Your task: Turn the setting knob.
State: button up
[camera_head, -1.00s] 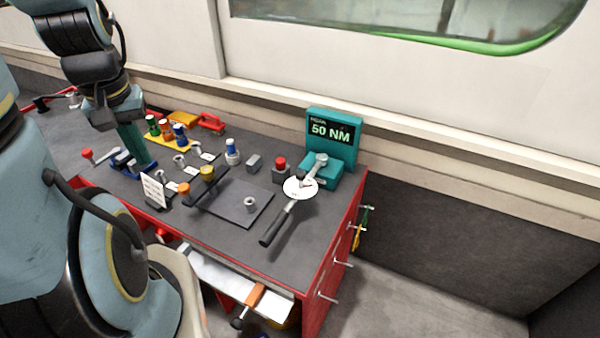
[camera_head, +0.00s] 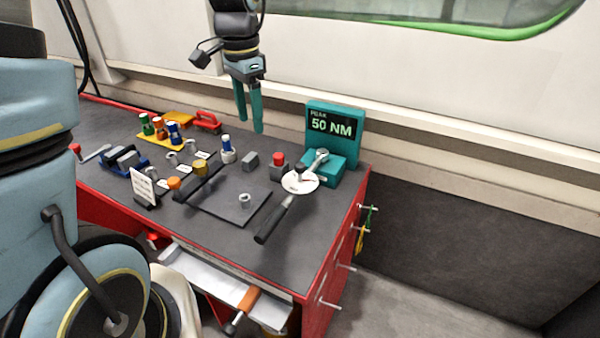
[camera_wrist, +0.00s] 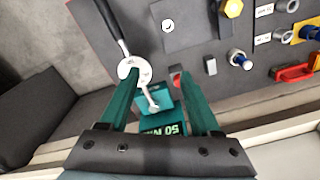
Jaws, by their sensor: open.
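My gripper (camera_head: 249,122) hangs with its two teal fingers apart and empty, above the back of the bench, left of the teal tester (camera_head: 333,135) reading "50 NM". In the wrist view the open fingers (camera_wrist: 156,80) frame the tester (camera_wrist: 165,105) and a wrench with a white round dial (camera_wrist: 133,68). The dial (camera_head: 300,181) and its black handle (camera_head: 274,219) lie in front of the tester. A yellow hex knob (camera_head: 201,165) stands on a dark bar, with an orange knob (camera_head: 174,183) to its left. I cannot tell which part is the setting knob. My gripper touches none of these.
A red-topped block (camera_head: 278,165), a grey block (camera_head: 250,160) and a blue-capped bottle (camera_head: 227,150) stand mid-bench. A dark plate (camera_head: 228,212) bears a metal nut. A white card (camera_head: 143,186) stands at the front left. A drawer (camera_head: 210,276) is open at the front.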

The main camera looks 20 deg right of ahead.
aim_at(300, 164)
jog(key=s+d+f+m+b, duration=0.25)
jog(key=d+m, duration=0.35)
jog(key=d, duration=0.4)
jog(key=f, duration=0.3)
jog(key=f+p, duration=0.1)
jog(key=f, duration=0.2)
jog(key=s+f+p, duration=0.1)
jog(key=f, duration=0.3)
jog(key=shift+a, duration=0.15)
jog(key=shift+r, duration=0.1)
grip_shut()
